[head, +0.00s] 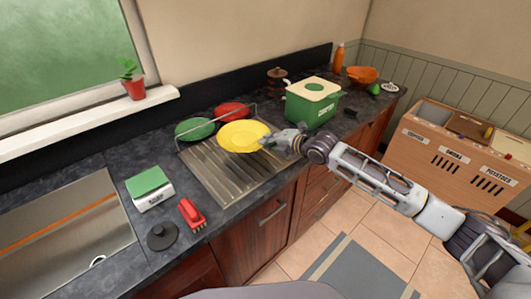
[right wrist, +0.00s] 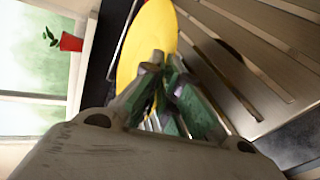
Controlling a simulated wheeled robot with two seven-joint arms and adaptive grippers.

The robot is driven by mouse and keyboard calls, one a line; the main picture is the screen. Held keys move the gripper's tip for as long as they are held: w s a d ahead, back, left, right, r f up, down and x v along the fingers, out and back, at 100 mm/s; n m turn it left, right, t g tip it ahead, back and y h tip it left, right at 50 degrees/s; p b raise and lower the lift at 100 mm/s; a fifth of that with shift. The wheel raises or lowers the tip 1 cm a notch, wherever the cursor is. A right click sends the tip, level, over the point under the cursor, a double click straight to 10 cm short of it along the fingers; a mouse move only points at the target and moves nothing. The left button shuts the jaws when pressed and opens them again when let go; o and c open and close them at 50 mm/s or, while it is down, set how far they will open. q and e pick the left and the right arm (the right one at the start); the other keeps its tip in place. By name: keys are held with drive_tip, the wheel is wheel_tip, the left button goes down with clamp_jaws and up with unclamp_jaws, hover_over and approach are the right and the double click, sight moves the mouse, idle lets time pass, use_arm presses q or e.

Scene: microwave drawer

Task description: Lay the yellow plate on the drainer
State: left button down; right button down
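The yellow plate (head: 243,134) is over the right back part of the metal drainer (head: 218,178), face up. I cannot tell whether its underside touches the drainer. My right gripper (head: 268,141) reaches in from the right and is closed on the plate's right rim. In the right wrist view, the fingertips (right wrist: 162,62) are close together at the edge of the yellow plate (right wrist: 146,38), with the drainer's grooved metal (right wrist: 235,60) beside it. My left gripper is not in view.
A green box (head: 311,108) stands right of the gripper. A scale (head: 149,188), a red brush (head: 192,213) and a black lid (head: 162,236) lie left, near the sink (head: 60,240).

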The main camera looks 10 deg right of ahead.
sight(268, 159)
drive_tip(key=shift+f, duration=0.95)
drive_tip(key=shift+f, duration=0.1)
drive_tip(key=shift+f, duration=1.75)
drive_tip(key=shift+f, duration=0.15)
drive_tip(key=c, duration=1.9)
unclamp_jaws()
drive_tip(key=shift+v, duration=6)
drive_tip(key=shift+w, duration=0.1)
